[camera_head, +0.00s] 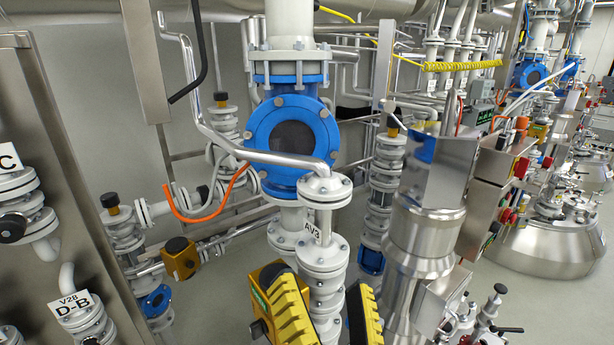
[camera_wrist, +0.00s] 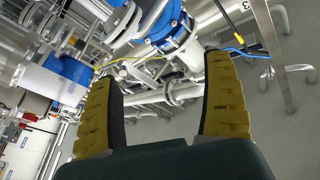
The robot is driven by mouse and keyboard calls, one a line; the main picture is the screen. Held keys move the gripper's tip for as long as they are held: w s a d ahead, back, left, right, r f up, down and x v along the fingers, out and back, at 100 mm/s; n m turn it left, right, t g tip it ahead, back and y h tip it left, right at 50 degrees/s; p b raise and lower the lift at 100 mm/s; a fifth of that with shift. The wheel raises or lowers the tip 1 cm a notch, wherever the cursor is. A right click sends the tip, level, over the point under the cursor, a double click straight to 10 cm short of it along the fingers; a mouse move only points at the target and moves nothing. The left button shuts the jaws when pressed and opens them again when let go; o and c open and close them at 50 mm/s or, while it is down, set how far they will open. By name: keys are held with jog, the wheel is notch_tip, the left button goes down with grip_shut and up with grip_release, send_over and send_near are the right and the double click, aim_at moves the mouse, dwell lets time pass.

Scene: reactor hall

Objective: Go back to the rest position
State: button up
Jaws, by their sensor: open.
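My gripper (camera_head: 325,305) shows at the bottom middle of the head view, with two yellow ribbed fingers spread apart. In the wrist view the same gripper (camera_wrist: 166,95) has its fingers wide apart with nothing between them. Behind it in the head view stands a white flanged pipe labelled AV3 (camera_head: 322,262). I cannot tell the exact gap between the fingers and this pipe.
A blue round valve (camera_head: 292,135) is on the pipe above. A steel frame (camera_head: 55,150) with white valves stands at left. A steel column (camera_head: 425,225) and control boxes (camera_head: 495,165) are at right, with a steel vessel (camera_head: 545,245) behind. Grey floor shows at lower left.

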jog(key=s+d+r+n+t+h, duration=0.2)
jog(key=s+d+r+n+h, duration=0.1)
jog(key=s+d+r+h, duration=0.15)
notch_tip(320, 180, up, 28)
jog(key=p, duration=2.8)
jog(key=shift+d+f+y, duration=0.1)
jog(key=shift+y, duration=0.15)
